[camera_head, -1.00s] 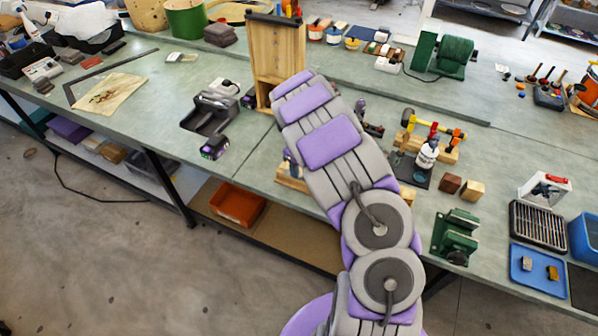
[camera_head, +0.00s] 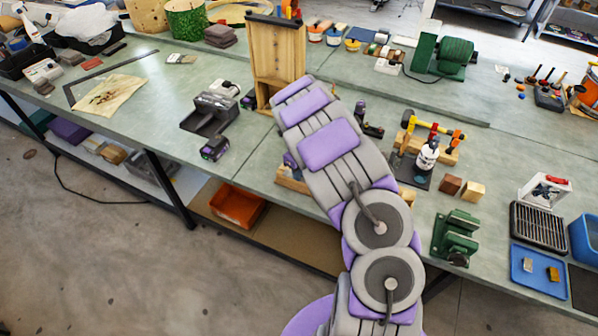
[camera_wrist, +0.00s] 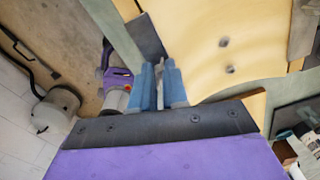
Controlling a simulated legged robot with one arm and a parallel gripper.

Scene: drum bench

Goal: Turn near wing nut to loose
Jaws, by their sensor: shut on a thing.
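In the wrist view my gripper (camera_wrist: 160,88) has its two blue fingers closed on a thin grey metal piece (camera_wrist: 160,84), which looks like the near wing nut; the fingers hide most of it. Beside the fingers is a pale yellow wooden surface (camera_wrist: 255,40) with a curved edge and two dark holes. In the head view my arm covers the gripper and the wing nut. A wooden block (camera_head: 291,181) shows at the bench's front edge, just left of my arm.
A tall wooden stand (camera_head: 277,62) is behind my arm. A black and grey device (camera_head: 209,113) lies to its left. A hammer rack (camera_head: 430,140), small blocks (camera_head: 472,190) and a green vise (camera_head: 455,238) are to the right.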

